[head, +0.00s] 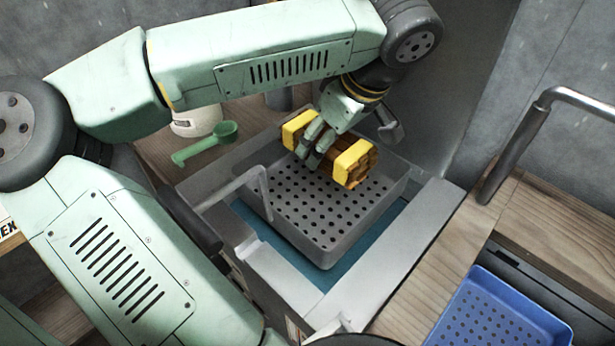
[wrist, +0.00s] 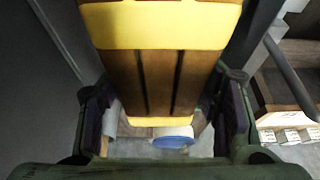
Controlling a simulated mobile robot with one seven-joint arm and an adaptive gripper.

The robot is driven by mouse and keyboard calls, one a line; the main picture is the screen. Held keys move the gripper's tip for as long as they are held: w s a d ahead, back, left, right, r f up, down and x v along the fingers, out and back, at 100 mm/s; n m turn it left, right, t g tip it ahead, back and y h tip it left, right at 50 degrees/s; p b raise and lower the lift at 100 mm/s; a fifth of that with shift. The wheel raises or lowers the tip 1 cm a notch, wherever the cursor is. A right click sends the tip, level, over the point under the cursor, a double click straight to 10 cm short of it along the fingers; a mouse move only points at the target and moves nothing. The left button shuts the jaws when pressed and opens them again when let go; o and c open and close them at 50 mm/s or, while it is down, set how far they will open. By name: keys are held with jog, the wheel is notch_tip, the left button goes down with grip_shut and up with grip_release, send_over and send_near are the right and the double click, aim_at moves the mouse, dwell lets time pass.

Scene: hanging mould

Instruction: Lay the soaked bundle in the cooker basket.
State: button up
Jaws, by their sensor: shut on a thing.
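The bundle (head: 358,168) is a block of brown slats with a yellow band at each end. My gripper (head: 312,148) is shut on its middle from above. In the wrist view the bundle (wrist: 160,78) lies between the two fingers of my gripper (wrist: 165,115), with one yellow band near the top. The cooker basket (head: 318,238) is a grey perforated tray with a bent handle at its left. The bundle is over the back part of the basket, roughly level. I cannot tell whether it touches the basket floor. The basket's back wall is partly hidden.
The basket sits in a grey cooker (head: 400,255) with blue-green liquid (head: 345,276) around it. A green scoop (head: 208,143) and a white container (head: 196,122) are at the left. A blue perforated tray (head: 500,315) is at the lower right. A grey rail (head: 520,145) rises at the right.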

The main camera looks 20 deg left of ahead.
aim_at(345, 147)
jog(key=shift+w+a, duration=0.1)
jog(key=shift+a, duration=0.15)
jog(key=shift+a+f, duration=0.1)
jog(key=shift+f, duration=0.15)
notch_tip(345, 147, down, 9)
jog(key=b, duration=0.6)
jog(key=shift+f, duration=0.2)
jog(key=shift+f+b, duration=0.25)
jog(key=shift+b, duration=0.05)
jog(key=o, duration=1.5)
jog(key=shift+r, duration=0.1)
jog(key=shift+o, duration=0.2)
jog(key=shift+r, duration=0.1)
jog(key=p+v, duration=0.7)
jog(key=v, duration=0.3)
jog(key=shift+r, duration=0.45)
jog(key=shift+d+r, duration=0.4)
jog(key=shift+r, duration=0.15)
